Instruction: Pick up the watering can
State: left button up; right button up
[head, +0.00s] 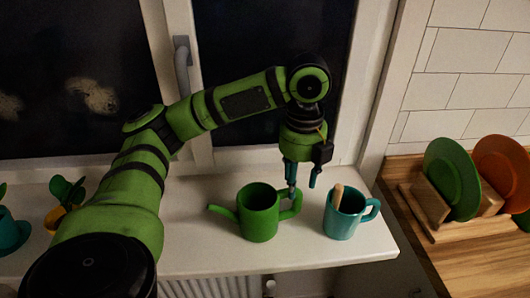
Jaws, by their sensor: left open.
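A green watering can (259,217) stands upright on the white window sill, with its spout to the left and its handle to the right. My left gripper (302,191) comes down from above at the can's handle, fingers pointing down. It is open, with one finger at the handle and the other to the right of it. I cannot tell whether a finger touches the handle. My right gripper is not in view.
A teal mug (345,216) with a wooden utensil stands close to the right of the can on the sill (300,258). Potted plants (58,208) are at the far left. A wooden rack (440,215) with green and orange plates is on the counter at right. The window is behind.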

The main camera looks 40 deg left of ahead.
aim_at(298, 201)
pick_arm(q)
jog(key=shift+s+f, duration=0.1)
jog(key=shift+f, duration=0.35)
jog(key=shift+s+d+f, duration=0.2)
jog(key=shift+f, duration=0.1)
jog(key=f, duration=0.3)
jog(key=f+p, duration=0.1)
jog(key=shift+w+d+f, duration=0.1)
jog(key=shift+w+f, duration=0.15)
jog(key=shift+f, duration=0.2)
grip_shut()
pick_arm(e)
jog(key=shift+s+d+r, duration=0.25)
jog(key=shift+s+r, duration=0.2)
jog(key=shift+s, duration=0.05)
